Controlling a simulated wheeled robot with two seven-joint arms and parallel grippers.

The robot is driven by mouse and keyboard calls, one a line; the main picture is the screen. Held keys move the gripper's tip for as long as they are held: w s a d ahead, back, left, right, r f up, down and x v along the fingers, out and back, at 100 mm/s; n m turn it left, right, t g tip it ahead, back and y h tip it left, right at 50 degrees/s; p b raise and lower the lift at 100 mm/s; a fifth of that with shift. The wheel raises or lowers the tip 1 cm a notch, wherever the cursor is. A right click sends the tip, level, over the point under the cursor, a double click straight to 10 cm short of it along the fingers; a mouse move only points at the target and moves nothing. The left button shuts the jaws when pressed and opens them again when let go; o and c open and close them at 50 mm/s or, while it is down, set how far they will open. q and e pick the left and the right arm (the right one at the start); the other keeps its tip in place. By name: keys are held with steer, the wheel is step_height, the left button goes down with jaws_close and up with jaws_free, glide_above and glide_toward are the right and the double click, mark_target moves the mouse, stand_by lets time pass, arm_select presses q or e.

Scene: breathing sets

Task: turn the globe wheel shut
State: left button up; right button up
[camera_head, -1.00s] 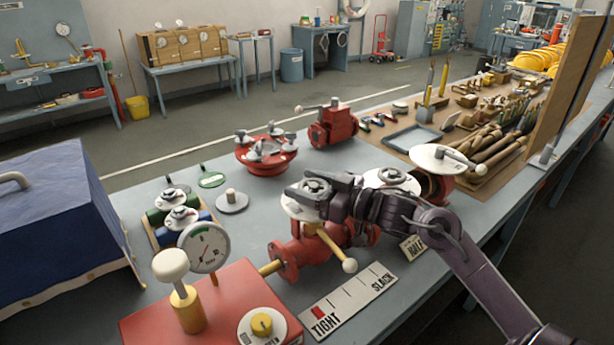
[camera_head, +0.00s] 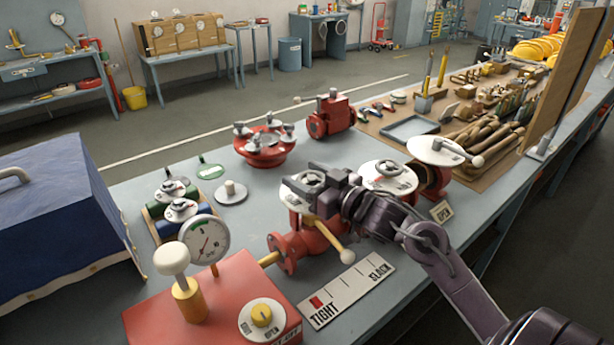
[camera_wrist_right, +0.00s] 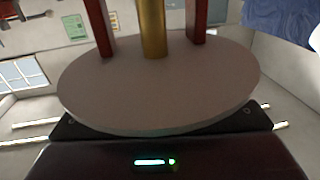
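A red valve (camera_head: 310,242) stands on the bench with a white disc (camera_head: 294,199) on top. A grey handwheel (camera_head: 309,177) sits above this disc. My right gripper (camera_head: 330,178) is at the right side of this wheel; its fingers overlap the rim in the head view. In the right wrist view, the disc's underside (camera_wrist_right: 160,90), a gold stem (camera_wrist_right: 152,25) and two dark red posts fill the picture. The disc hides the fingertips there, so I cannot tell whether they close on the rim. My left gripper is not in view.
A yellow lever with a white ball (camera_head: 346,256) sticks out at the front of the valve. Another white disc with a handwheel (camera_head: 388,174) stands close behind my wrist. A red box with a gauge (camera_head: 204,238) and a TIGHT-SLACK plate (camera_head: 347,288) stand in front.

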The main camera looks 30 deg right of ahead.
steer(key=o, duration=0.4)
steer(key=shift+b+v, duration=1.05)
steer(key=shift+v, duration=2.85)
